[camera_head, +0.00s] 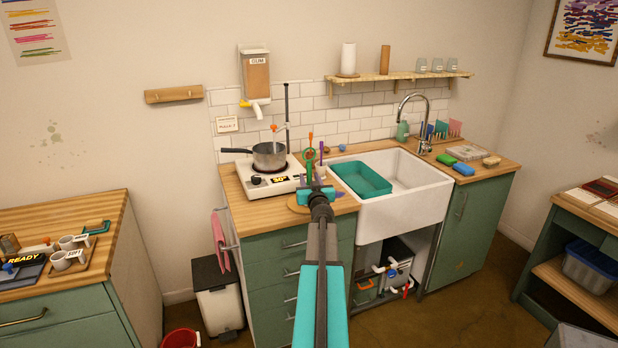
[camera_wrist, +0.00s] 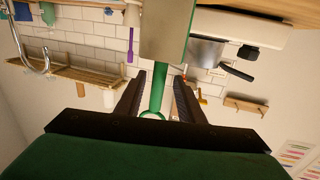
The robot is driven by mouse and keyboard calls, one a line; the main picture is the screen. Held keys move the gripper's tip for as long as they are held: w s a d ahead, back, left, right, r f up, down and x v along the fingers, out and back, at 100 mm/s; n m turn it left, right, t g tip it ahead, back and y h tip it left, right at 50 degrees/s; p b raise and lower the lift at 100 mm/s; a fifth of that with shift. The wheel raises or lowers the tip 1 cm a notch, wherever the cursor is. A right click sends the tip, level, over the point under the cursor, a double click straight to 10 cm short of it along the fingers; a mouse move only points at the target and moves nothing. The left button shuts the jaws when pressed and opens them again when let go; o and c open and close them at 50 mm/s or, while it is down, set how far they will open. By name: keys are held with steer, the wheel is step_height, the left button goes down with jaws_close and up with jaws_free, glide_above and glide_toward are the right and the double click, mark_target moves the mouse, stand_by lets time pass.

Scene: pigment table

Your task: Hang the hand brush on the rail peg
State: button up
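The hand brush shows as a green handle with a ring at its upper end (camera_head: 309,154) in the head view, upright above the counter left of the sink. In the wrist view, which is upside down, the green handle (camera_wrist: 159,88) runs from a wide grey-green block down to the ring. My gripper (camera_head: 311,185) is at the handle. In the wrist view my gripper's dark fingers (camera_wrist: 158,82) stand on either side of the handle, with a gap seen on both sides. The wooden rail (camera_head: 173,94) is on the wall at left; it also shows in the wrist view (camera_wrist: 246,106).
A hot plate (camera_head: 280,179) with a saucepan (camera_head: 269,156) is just left of my gripper. A purple-handled tool (camera_head: 321,152) stands close by. The sink (camera_head: 418,186) with a teal basin (camera_head: 361,179) is to the right.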

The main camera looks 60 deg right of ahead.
steer(key=v, duration=0.7)
steer(key=shift+s+a, duration=0.25)
stand_by(0.9)
